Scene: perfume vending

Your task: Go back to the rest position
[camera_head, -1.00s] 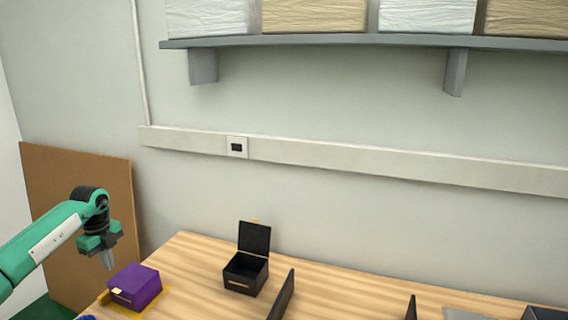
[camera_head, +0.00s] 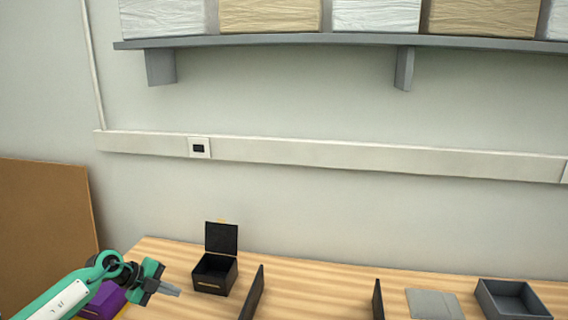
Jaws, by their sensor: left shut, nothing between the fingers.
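My left gripper (camera_head: 170,290) is shut and empty. It reaches in from the lower left above the table (camera_head: 300,277), its fingers pointing right, a little left of the open black box (camera_head: 215,272). My green left arm partly hides a purple box (camera_head: 108,299) at the table's left end. My right gripper is out of view.
Two dark upright panels (camera_head: 253,292) (camera_head: 378,299) stand on the table's front part. A grey flat plate (camera_head: 434,304) and a grey open tray (camera_head: 512,299) are at the right. A shelf (camera_head: 340,40) with wrapped packages hangs above. A brown board (camera_head: 45,235) leans at the left.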

